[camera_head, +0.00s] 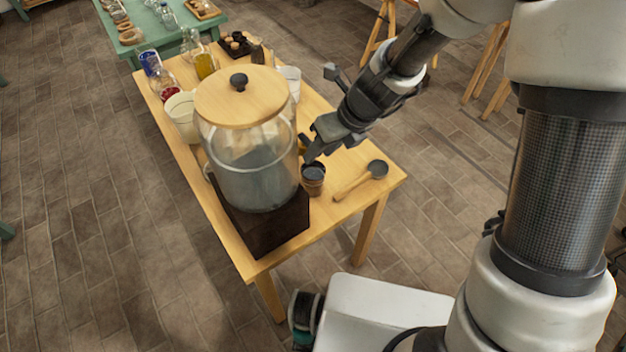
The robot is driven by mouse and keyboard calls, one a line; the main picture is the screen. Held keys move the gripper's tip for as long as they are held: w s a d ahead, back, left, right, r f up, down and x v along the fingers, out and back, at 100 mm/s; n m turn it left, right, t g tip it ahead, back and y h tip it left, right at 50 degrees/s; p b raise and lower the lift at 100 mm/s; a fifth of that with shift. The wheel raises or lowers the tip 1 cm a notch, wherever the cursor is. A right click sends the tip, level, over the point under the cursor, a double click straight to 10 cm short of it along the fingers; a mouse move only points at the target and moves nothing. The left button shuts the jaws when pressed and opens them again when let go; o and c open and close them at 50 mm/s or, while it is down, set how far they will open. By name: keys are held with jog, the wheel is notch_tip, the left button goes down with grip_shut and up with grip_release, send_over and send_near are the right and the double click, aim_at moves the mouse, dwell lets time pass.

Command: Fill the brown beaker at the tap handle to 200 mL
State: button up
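A large glass dispenser (252,172) with a round wooden lid stands on a dark block (270,228) on the wooden table. A small brown beaker (314,187) stands upright to the right of the dispenser. Its inside looks dark; I cannot read a level or any marks. My gripper (308,150) is just above and behind the beaker, close to the dispenser's right side, pointing down and left. Its fingers are small and dark here, so their opening is unclear. I cannot make out the tap handle; it may be hidden by the dispenser or my gripper.
A wooden spoon (361,181) with a dark bowl lies right of the beaker. A cream pot (183,117), a flask of yellow liquid (205,65) and other glassware crowd the table's far left. A green table (143,22) stands behind.

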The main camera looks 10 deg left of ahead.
jog(key=o, duration=0.6)
jog(key=shift+c, duration=0.2)
jog(key=shift+o, duration=1.1)
jog(key=shift+s+a, duration=0.15)
jog(key=shift+c, duration=0.5)
jog(key=shift+r+p, duration=0.45)
jog(key=shift+r, duration=0.3)
jog(key=shift+c, duration=0.4)
jog(key=shift+o, duration=0.2)
jog(key=shift+r, duration=2.9)
